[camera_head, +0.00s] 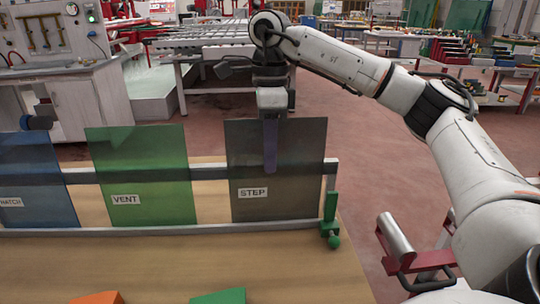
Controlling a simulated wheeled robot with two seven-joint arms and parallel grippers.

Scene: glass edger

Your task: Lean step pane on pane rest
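The step pane (298,182) is a dark grey see-through sheet with a white STEP label. It stands nearly upright at the right end of the pane rest (213,229), its lower edge at the front rail and the rear bar showing through it. My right gripper (270,160) reaches down at the pane's top edge from the far side. A bluish finger overlaps the pane's upper middle. I cannot tell whether the fingers press on the glass. My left gripper is not in view.
The green vent pane (140,175) and blue hatch pane (36,180) stand to the left in the same rest. A green knob clamp (331,215) is at its right end. Orange (98,298) and green (219,296) pieces lie at the front. The wooden tabletop (200,265) between is clear.

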